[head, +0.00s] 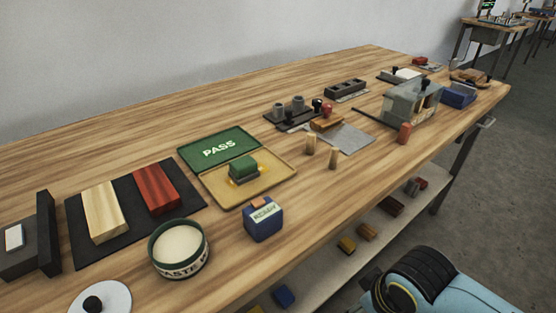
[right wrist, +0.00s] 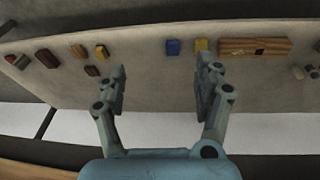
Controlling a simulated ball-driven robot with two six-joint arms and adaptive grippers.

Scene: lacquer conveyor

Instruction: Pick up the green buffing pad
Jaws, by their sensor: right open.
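A green block (head: 242,168), which looks like the buffing pad, sits in the tan tray (head: 275,185) of an open case. The case's green lid (head: 219,147) reads PASS. My right gripper (right wrist: 165,70) is open and empty in the right wrist view, with the lower shelf (right wrist: 140,75) beyond its fingers. The green block is not visible in that view. The right gripper's fingers do not show in the head view, and my left gripper is in neither view.
A round paste tin (head: 180,250) and a blue READY box (head: 263,218) stand in front of the case. A dark mat (head: 130,230) with cream and red blocks lies to its left. Bare wood lies behind the case.

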